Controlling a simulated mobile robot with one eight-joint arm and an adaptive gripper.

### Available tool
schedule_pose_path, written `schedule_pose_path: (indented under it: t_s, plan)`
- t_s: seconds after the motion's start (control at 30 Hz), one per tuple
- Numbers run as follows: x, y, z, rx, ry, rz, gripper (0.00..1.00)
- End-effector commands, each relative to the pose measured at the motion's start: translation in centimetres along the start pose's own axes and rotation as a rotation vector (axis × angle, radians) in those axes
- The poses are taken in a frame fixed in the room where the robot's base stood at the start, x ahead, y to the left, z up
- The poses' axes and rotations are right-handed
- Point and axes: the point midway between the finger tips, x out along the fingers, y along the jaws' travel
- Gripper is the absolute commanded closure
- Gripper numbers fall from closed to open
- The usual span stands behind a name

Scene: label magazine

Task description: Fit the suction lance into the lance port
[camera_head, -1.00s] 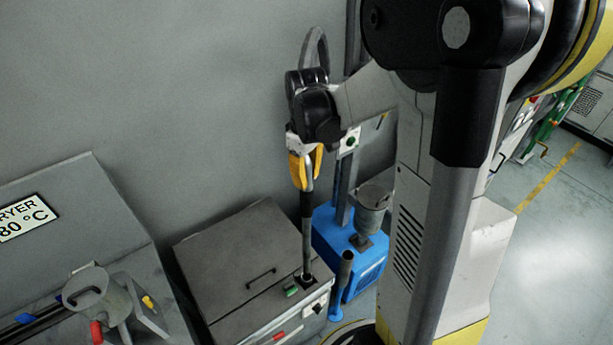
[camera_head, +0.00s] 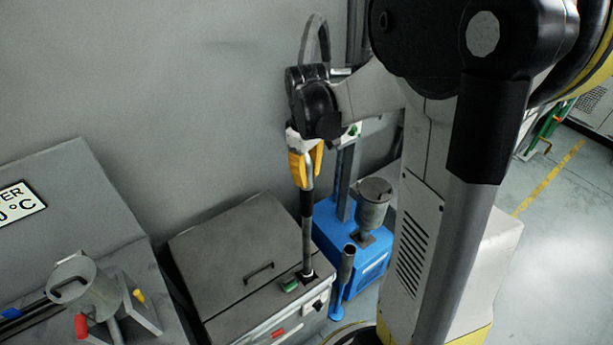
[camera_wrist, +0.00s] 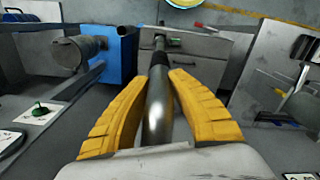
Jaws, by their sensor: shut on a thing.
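My gripper (camera_head: 306,180) has yellow fingers and is shut on the suction lance (camera_head: 307,232), a thin grey tube with a dark sleeve, held near upright. In the wrist view the lance (camera_wrist: 158,108) runs between the fingers and away from me. Its lower end is at the lance port (camera_head: 308,275), a small dark fitting on the top right edge of a grey lidded box (camera_head: 220,250). The lower tip is hidden at the port; I cannot tell how deep it sits.
A green button (camera_head: 289,286) is just left of the port. A grey dryer (camera_head: 70,210) stands at left, and the wall is behind.

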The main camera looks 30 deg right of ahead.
Motion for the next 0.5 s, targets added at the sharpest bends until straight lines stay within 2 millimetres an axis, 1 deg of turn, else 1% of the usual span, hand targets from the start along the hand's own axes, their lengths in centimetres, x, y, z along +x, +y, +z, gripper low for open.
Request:
schedule_pose_path:
  t_s: [0.37, 0.5]
  plan:
    - [-0.06, 0.01, 0.0, 0.0, 0.0, 0.0, 1.0]
    - [0.32, 0.02, -0.01, 0.0, 0.0, 0.0, 1.0]
